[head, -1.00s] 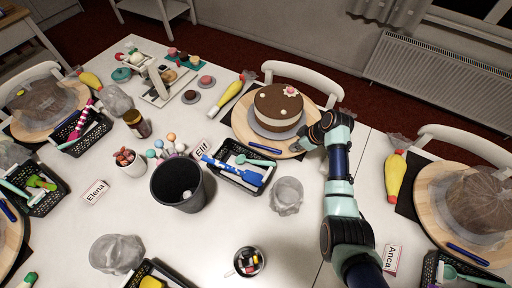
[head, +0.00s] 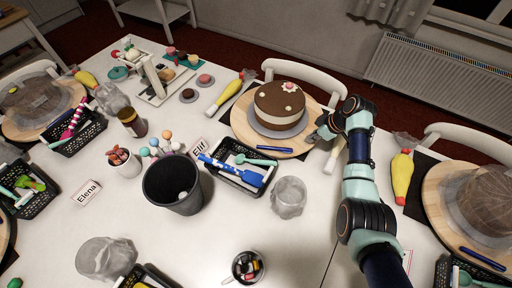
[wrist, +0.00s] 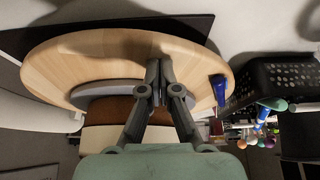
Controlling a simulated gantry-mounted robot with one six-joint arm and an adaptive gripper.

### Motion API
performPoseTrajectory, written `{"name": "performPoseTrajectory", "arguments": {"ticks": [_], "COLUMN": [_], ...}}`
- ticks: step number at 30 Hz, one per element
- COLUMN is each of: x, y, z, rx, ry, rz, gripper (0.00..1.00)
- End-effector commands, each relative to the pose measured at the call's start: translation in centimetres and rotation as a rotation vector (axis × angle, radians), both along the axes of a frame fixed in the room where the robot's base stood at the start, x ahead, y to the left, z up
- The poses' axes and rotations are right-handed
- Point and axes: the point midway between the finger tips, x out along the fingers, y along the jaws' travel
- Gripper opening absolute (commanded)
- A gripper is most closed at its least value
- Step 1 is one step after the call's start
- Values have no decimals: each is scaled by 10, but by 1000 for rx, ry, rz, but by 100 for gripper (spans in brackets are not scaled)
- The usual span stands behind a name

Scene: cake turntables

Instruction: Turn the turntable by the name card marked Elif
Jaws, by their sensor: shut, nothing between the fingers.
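The Elif card (head: 198,148) stands on the table at the left of a round wooden turntable (head: 240,126). The turntable bears a brown and cream cake (head: 279,108) on a grey disc, with a pink flower on top. A blue pen (head: 274,149) lies at its front rim. My gripper (head: 316,136) is at the turntable's right front edge. In the wrist view, my shut, empty fingers (wrist: 160,68) overlap the wooden board (wrist: 60,62); I cannot tell whether they touch it. The blue pen (wrist: 218,90) is to their right, and the cake (wrist: 108,112) is partly hidden behind my gripper.
A black basket with tools (head: 236,176) stands in front of the turntable. A dark bucket (head: 172,186) and a clear crumpled bag (head: 289,198) are nearby. A yellow piping bag (head: 402,178) and another turntable (head: 432,190) are at the right.

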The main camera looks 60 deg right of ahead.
Motion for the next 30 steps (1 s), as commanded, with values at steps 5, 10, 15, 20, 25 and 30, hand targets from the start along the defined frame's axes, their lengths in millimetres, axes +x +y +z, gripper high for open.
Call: {"name": "performPoseTrajectory", "arguments": {"ticks": [5, 10, 15, 20, 25, 30], "x": [-2, -4, -6, -7, -8, -8], "y": [-20, -36, -48, -58, -60, -60], "z": [-8, -8, -9, -7, -2, -1], "rx": [-3, -4, -2, -1, 0, 0], "ry": [-1, -1, 0, 0, 1, 1], "rz": [0, -1, -1, 0, 0, -1], "gripper": [0, 0, 0, 0, 0, 0]}}
